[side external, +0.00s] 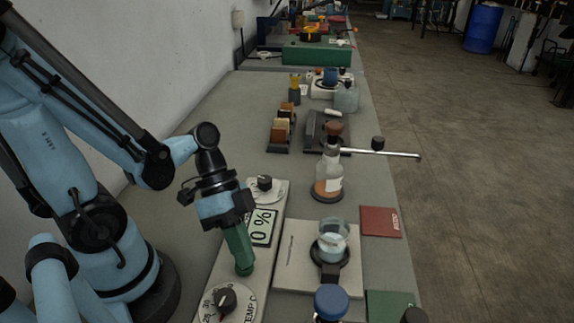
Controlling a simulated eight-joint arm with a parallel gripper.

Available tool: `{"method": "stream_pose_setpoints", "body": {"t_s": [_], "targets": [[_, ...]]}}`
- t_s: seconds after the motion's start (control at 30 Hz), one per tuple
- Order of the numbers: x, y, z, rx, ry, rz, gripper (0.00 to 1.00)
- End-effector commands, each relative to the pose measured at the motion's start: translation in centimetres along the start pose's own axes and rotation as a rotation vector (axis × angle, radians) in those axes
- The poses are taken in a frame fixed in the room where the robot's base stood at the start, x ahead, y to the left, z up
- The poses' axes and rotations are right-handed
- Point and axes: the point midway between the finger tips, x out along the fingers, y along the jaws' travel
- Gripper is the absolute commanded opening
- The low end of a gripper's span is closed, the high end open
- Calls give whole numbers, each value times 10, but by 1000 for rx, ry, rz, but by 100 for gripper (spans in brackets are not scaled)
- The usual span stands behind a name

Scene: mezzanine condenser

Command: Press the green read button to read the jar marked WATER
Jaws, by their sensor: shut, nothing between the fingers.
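My gripper (244,268) points down over the white control panel (212,283), its green fingers shut and empty. The fingertips are between the "0 %" display (262,227) and the TEMP dial (227,301). I cannot tell whether they touch the panel. No green read button can be made out; the fingers hide part of the panel. No label reading WATER is legible. A glass jar of clear liquid (333,240) stands on a dark round base on a pale board (300,262). A stoppered bottle with a blank-looking label (331,170) stands behind it.
A blue-capped bottle (331,303) stands at the front. A red card (380,222) and a green card (388,306) lie at right. A black knob (265,183) sits at the panel's far end. A metal rod (390,154) overhangs the bench's right edge.

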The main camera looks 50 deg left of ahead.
Motion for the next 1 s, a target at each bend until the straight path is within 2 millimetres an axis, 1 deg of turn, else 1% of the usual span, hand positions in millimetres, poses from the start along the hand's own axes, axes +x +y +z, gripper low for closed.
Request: {"method": "stream_pose_setpoints", "body": {"t_s": [0.27,0.63,1.0], "targets": [[-2,1,-1,0,-1,0,0],[-15,9,-8,0,-1,0,0],[-17,9,-9,0,0,0,0]]}}
